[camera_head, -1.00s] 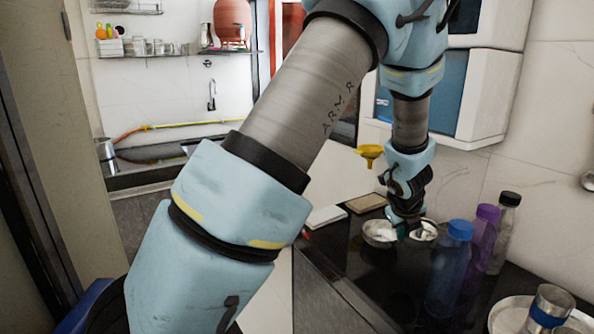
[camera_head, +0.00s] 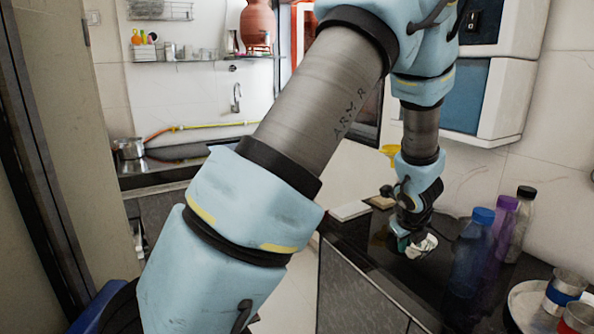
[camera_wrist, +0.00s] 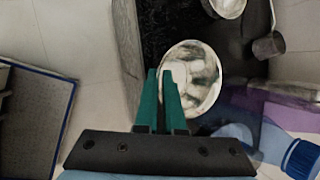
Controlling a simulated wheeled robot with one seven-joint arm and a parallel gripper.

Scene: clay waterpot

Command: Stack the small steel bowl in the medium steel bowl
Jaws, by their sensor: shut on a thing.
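My gripper (camera_wrist: 160,75) points down over the dark counter. Its green fingers are shut on the left rim of a shiny steel bowl, which I take to be the small steel bowl (camera_wrist: 200,85). In the head view that bowl (camera_head: 427,247) shows just right of my gripper (camera_head: 404,246), partly covered by it. The bowl's height above the counter cannot be told. I cannot make out a separate medium steel bowl beside it in the head view; my gripper and wrist hide the spot to the left.
A blue bottle (camera_head: 470,255), a purple bottle (camera_head: 500,225) and a clear bottle with a black cap (camera_head: 521,225) stand close to the right. A steel tray (camera_head: 520,308) with cups is at the front right. A yellow funnel (camera_head: 390,150) is behind my wrist.

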